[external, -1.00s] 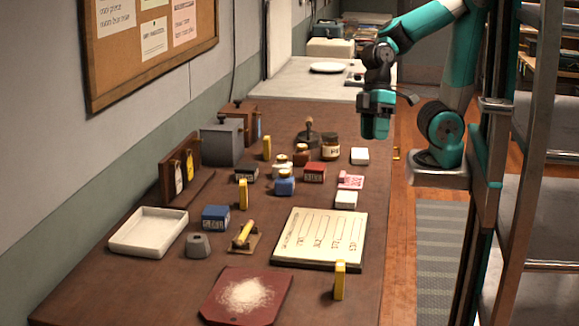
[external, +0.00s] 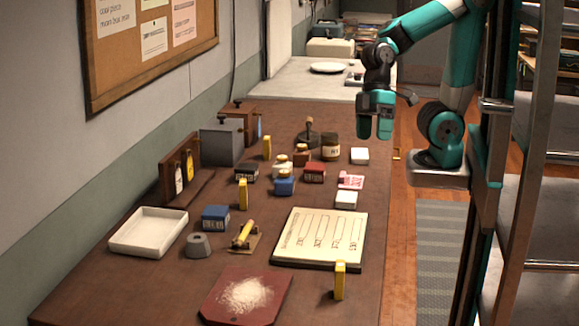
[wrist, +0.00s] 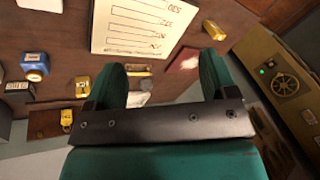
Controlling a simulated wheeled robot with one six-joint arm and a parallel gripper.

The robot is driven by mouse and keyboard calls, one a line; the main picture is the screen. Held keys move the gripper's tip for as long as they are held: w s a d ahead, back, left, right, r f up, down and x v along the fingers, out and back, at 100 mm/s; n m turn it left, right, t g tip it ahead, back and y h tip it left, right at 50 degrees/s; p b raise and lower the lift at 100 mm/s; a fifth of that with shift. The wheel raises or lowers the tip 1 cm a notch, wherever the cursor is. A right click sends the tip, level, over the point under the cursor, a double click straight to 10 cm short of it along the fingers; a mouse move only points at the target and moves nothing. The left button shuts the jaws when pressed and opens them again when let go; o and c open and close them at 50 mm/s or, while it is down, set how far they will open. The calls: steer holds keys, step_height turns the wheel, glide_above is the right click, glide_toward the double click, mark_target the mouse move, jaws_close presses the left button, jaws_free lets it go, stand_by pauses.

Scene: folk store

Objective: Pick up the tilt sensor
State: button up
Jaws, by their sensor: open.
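No object is clearly labelled as the tilt sensor. A small piece with a yellow tube on a tan base (external: 245,237) lies left of the white board and may be it, but I cannot tell. Several upright yellow blocks also stand on the table, one at the front right (external: 340,281), one near the blue box (external: 243,194) and one farther back (external: 267,148). My gripper (external: 375,130) hangs above the table's right side, high and apart from everything. In the wrist view its two fingers (wrist: 163,70) are spread with nothing between them.
The white board (external: 320,237), red mat with white powder (external: 275,308), white tray (external: 150,232), blue box (external: 215,217) and grey block (external: 198,245) crowd the near table. Bottles and small boxes cluster midway, including a dark jar (external: 330,147). A metal rack stands right.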

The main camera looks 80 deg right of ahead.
steer(key=w+d+f+n+t+h+b, duration=0.2)
steer(key=w+d+f+n+t+b, duration=0.15)
steer(key=w+n+t, duration=0.35)
steer(key=w+d+f+n+t+h+b, duration=0.25)
steer(key=w+d+f+n, duration=0.2)
steer(key=w, duration=0.55)
steer(key=w+d+f+n+t+h+b, duration=0.1)
steer(key=w+d+f+n+t+b, duration=0.25)
steer(key=w+n+t, duration=0.35)
steer(key=w+a+n+t+y+b, duration=0.1)
steer(key=w+a+n+y+b, duration=0.3)
steer(key=n, duration=0.9)
steer(key=y+b, duration=0.1)
steer(key=b, duration=0.4)
glide_toward(243, 182)
steer(key=w, duration=0.1)
steer(key=w+f, duration=0.1)
steer(key=shift+w+f, duration=0.25)
steer(key=shift+w, duration=0.15)
steer(key=shift+w+a+r+p, duration=0.15)
steer(key=shift+w+r+p, duration=0.3)
steer(key=shift+p, duration=0.3)
steer(key=p+x, duration=0.5)
steer(key=p, duration=0.1)
steer(key=shift+w+a+r, duration=0.1)
steer(key=shift+w+r, duration=0.05)
steer(key=shift+w, duration=0.2)
steer(key=shift+w+a+f, duration=0.1)
steer(key=shift+w+f, duration=0.2)
steer(key=c, duration=1)
